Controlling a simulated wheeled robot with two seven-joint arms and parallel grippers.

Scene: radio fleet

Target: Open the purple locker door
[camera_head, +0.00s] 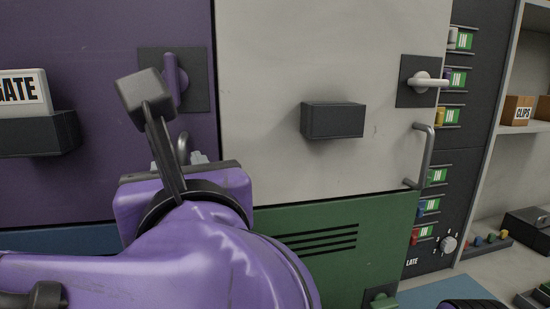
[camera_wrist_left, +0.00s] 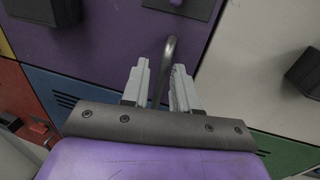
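The purple locker door (camera_head: 90,35) fills the upper left of the head view and looks flush with the white door beside it. It carries a purple latch lever (camera_head: 171,80), upright on a dark plate, and a grey loop handle (camera_head: 183,146) below it. My left gripper (camera_head: 180,160) is at this handle; its purple wrist hides much of the lower area. In the left wrist view the handle (camera_wrist_left: 169,55) runs between the two pale fingers (camera_wrist_left: 158,85), which stand apart with gaps beside the bar. My right gripper is not in view.
A white locker door (camera_head: 270,60) with a level latch (camera_head: 425,82) and its own handle (camera_head: 427,155) adjoins on the right. A green door (camera_head: 330,265) is below it. A dark box (camera_head: 38,133) with a sign sits on the purple door. Shelves (camera_head: 525,125) stand far right.

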